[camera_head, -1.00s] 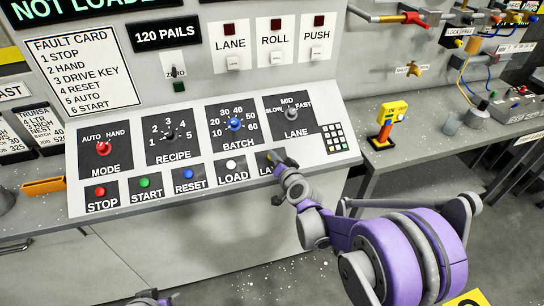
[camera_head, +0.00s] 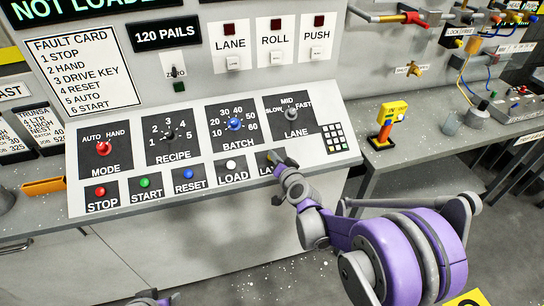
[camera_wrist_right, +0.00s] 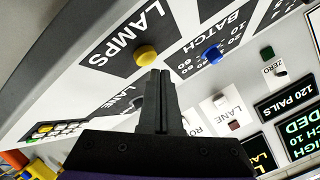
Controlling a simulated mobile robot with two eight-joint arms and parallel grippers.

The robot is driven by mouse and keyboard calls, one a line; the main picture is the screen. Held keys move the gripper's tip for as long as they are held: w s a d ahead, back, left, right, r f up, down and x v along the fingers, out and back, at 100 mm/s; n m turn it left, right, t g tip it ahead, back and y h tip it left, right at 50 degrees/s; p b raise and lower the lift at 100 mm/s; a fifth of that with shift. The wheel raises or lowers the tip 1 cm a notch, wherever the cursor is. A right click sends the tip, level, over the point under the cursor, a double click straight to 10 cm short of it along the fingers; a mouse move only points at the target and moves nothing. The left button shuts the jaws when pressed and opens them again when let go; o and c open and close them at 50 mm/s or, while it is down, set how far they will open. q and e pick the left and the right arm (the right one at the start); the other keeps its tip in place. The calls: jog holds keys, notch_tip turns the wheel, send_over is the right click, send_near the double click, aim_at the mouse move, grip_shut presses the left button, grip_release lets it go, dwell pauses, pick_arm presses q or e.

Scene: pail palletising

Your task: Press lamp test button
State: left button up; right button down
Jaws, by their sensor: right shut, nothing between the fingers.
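The lamp test button is a yellow round button (camera_wrist_right: 146,55) on a black plate marked LAMPS (camera_wrist_right: 125,40), seen in the right wrist view. In the head view its plate (camera_head: 264,168) is mostly hidden behind my right gripper (camera_head: 277,157), at the lower right of the sloped console. The right gripper is shut and empty. In the wrist view its closed fingertips (camera_wrist_right: 158,73) lie right beside the button's edge; I cannot tell whether they touch it. Only a small bit of my left arm shows at the bottom edge of the head view, without its jaws.
The white LOAD button (camera_head: 231,165) is just left of the LAMPS plate. The blue BATCH knob (camera_head: 235,125), LANE knob (camera_head: 292,113) and a keypad (camera_head: 335,138) are close by. A yellow-orange device (camera_head: 388,124) stands on the right-hand bench.

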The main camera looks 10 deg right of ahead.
jog(key=shift+w+f, duration=0.1)
jog(key=shift+f, duration=0.05)
jog(key=shift+w+f, duration=0.15)
jog(key=shift+f, duration=0.1)
pick_arm(q)
jog(key=shift+f, duration=0.2)
pick_arm(e)
jog(key=shift+w+f, duration=0.2)
jog(key=shift+f, duration=0.2)
dwell(0.4)
jog(key=shift+r, duration=0.1)
pick_arm(q)
jog(key=shift+w+r, duration=0.1)
jog(key=shift+r, duration=0.3)
pick_arm(e)
jog(key=shift+s+r, duration=0.4)
jog(key=shift+r, duration=0.25)
jog(key=shift+r, duration=0.1)
